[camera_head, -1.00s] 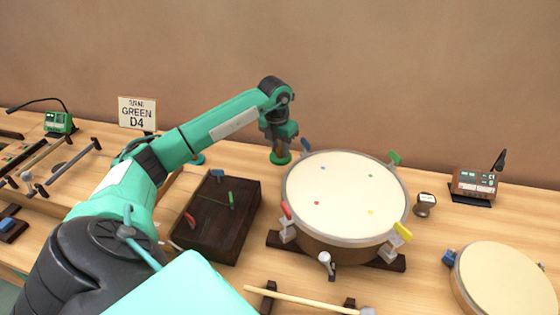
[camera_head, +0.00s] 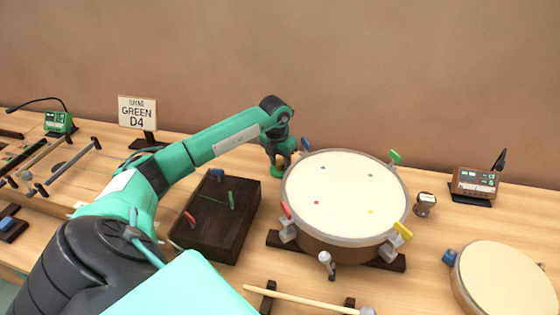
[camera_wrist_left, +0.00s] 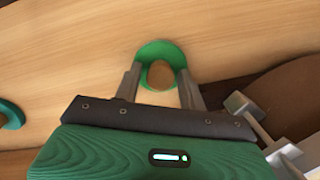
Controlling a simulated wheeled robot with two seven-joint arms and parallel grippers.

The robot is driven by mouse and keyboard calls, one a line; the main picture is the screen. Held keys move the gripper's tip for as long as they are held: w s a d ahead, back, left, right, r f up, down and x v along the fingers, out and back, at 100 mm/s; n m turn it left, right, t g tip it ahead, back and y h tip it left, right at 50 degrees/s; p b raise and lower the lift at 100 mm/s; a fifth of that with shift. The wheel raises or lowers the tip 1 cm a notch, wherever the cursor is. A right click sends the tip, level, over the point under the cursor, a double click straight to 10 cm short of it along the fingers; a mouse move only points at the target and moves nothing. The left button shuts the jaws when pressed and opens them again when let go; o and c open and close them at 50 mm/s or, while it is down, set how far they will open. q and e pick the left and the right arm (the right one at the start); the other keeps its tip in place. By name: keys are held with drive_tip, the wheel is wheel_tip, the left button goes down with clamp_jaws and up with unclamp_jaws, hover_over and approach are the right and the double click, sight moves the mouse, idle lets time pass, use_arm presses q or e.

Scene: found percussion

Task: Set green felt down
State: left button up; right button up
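My right gripper is not in view.
The drum's metal bracket (camera_wrist_left: 250,115) is close right of the fingers in the wrist view. A teal ring (camera_wrist_left: 9,115) lies at the left there. A dark box (camera_head: 215,222) stands left of the drum. A sign (camera_head: 137,113) reads GREEN D4. The wall is behind.

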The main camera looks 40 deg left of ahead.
sight(277, 171)
use_arm(q)
drive_tip(key=shift+o, duration=0.4)
drive_tip(key=shift+r, duration=0.1)
drive_tip(key=shift+r, duration=0.1)
wheel_tip(277, 171, up, 12)
drive_tip(key=s, duration=0.1)
drive_tip(key=shift+s, duration=0.25)
